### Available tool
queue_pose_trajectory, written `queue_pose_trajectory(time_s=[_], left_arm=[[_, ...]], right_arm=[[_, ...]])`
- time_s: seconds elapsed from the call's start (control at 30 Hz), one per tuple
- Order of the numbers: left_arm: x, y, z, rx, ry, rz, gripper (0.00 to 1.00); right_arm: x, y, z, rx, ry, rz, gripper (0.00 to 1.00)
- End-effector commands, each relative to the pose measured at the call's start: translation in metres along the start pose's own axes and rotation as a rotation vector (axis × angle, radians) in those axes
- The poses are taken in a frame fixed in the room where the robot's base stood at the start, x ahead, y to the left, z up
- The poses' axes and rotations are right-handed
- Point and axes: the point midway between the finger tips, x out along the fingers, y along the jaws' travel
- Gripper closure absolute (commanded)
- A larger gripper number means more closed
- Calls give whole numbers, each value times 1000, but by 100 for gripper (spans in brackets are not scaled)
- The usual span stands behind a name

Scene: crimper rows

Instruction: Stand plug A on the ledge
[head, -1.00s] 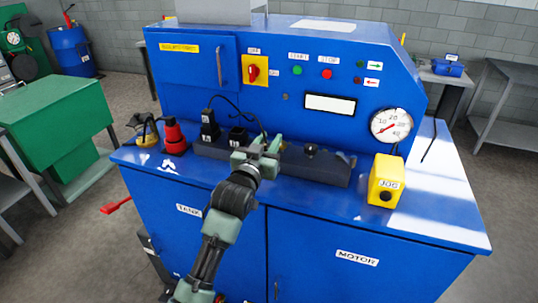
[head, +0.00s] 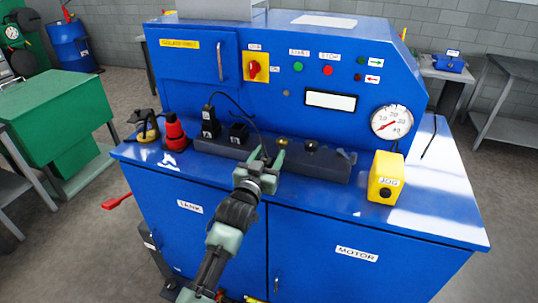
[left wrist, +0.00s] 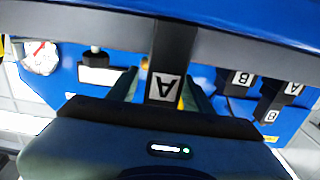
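Plug A is a dark block with a white "A" label (left wrist: 163,86) in the left wrist view, where the picture is upside down. It sits between the fingers of my left gripper (left wrist: 160,82), which look shut on it. In the head view my left gripper (head: 267,160) is in front of the long dark grey ledge (head: 325,168), near its middle. I cannot tell whether the plug touches the ledge. My right gripper is not in view.
A tall black plug (head: 209,118) and a low black socket (head: 239,133) stand at the ledge's left end. A brass fitting (head: 283,141) and a dark knob (head: 312,145) are to the right. A red cone-like part (head: 174,131) and a yellow JOG box (head: 386,178) flank the ledge.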

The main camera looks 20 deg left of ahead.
Motion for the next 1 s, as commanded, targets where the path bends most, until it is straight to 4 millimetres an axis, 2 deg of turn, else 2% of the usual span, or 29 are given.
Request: queue_pose_trajectory(time_s=[0.37,0.57,0.8,1.0], left_arm=[[-2,0,-4,0,0,0,50],[-32,0,0,0,0,0,50],[-85,0,1,-1,-2,0,50],[-112,0,-2,0,0,0,50]], right_arm=[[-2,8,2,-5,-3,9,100],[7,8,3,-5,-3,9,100],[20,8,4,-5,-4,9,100],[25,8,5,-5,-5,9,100]])
